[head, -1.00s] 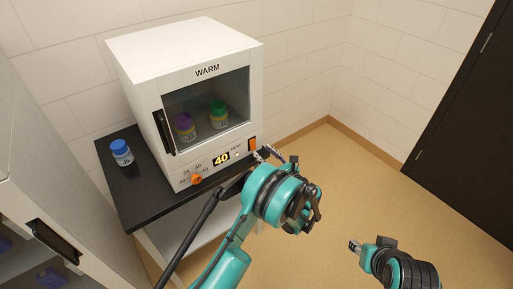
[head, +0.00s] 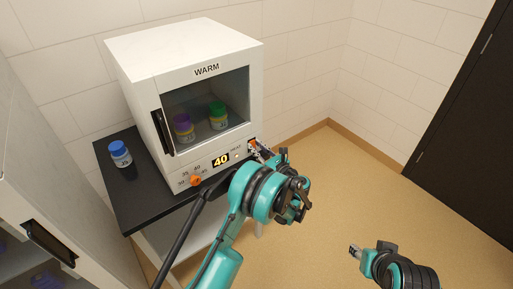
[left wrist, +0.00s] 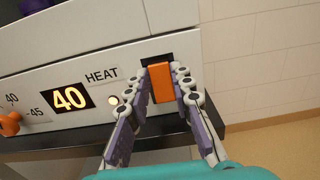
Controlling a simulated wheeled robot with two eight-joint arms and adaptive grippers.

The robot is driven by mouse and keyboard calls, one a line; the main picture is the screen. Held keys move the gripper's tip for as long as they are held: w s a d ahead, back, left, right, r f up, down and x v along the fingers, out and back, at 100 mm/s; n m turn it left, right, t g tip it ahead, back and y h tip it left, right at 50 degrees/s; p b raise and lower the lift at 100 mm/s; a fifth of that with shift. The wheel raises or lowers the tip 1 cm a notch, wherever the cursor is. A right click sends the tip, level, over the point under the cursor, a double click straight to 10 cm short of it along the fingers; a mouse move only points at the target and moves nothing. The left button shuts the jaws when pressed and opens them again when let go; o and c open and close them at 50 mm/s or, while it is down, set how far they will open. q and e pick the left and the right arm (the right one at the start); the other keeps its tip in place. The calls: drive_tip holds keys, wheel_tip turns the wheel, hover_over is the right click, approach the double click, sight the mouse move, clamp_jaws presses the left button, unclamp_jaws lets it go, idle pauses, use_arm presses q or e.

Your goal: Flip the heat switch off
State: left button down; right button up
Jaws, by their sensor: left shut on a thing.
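The orange heat switch (left wrist: 160,83) sits in a dark recess on the right of the warmer's front panel, beside the word HEAT. In the left wrist view, my left gripper (left wrist: 165,84) has one finger on each side of it and is shut on it. In the head view, the fingers of my left gripper (head: 256,148) partly cover the switch (head: 252,143). A round light (left wrist: 113,100) left of the switch looks lit. The display (left wrist: 69,98) reads 40. My right gripper (head: 371,248) is low at the right, away from the warmer; its jaw opening is unclear.
The white warmer (head: 180,45) stands on a black-topped table (head: 132,188). Purple-capped (head: 183,127) and green-capped (head: 218,115) jars are behind its window. A blue-capped jar (head: 120,153) is at left. An orange dial (head: 196,181) is lower on the panel. Floor at right is clear.

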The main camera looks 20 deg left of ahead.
use_arm(q)
drive_tip(key=shift+f, duration=0.1)
drive_tip(key=shift+d+f+t+y, duration=0.1)
drive_tip(key=shift+f+t+y, duration=0.1)
drive_tip(key=shift+t+y, duration=0.4)
drive_tip(key=shift+f+t+y, duration=0.2)
drive_tip(key=shift+t+y, duration=0.3)
drive_tip(key=shift+y, duration=0.2)
drive_tip(key=c, duration=1.3)
unclamp_jaws()
drive_tip(key=v, duration=1.2)
